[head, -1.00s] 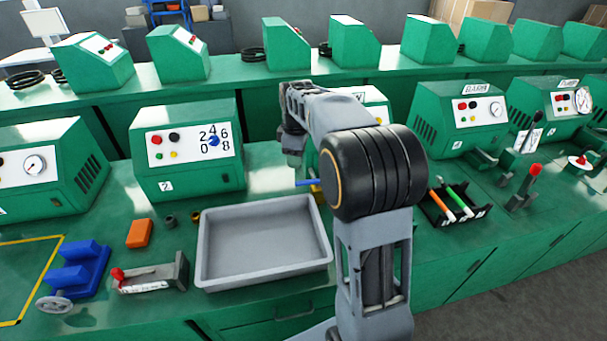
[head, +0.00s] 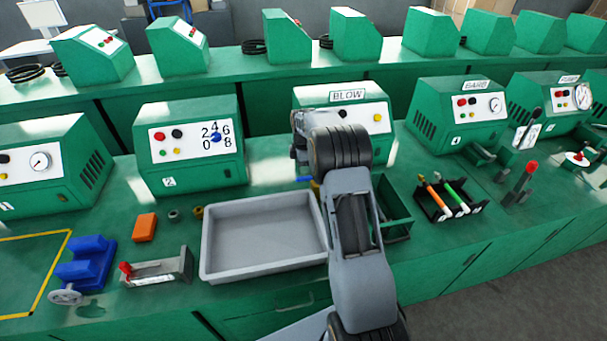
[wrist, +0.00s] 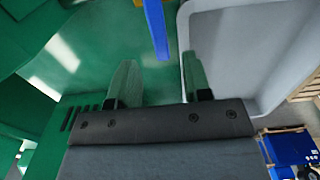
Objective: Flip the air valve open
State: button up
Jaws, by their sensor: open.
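The air valve shows in the head view as a blue lever (head: 304,179) beside a bit of yellow, on the bench in front of the BLOW machine (head: 375,112). My arm hides part of it. In the wrist view the blue lever (wrist: 154,28) comes down from the top edge, its end lying in line with the gap between my fingers. My gripper (wrist: 161,74) is open, with its two fingers apart and nothing seen held. I cannot tell how far the lever is from the fingertips in depth. In the head view my gripper is hidden behind my arm.
A grey tray (head: 215,240) stands just left of my arm, and its rim is close by the right finger in the wrist view. A green bin (head: 397,222) and a rack with orange and green-handled tools (head: 447,212) are to the right. An orange block (head: 144,227) lies left.

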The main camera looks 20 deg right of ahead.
aim_at(304, 178)
jog(key=shift+f+p, duration=0.3)
jog(key=shift+f, duration=2)
grip_shut()
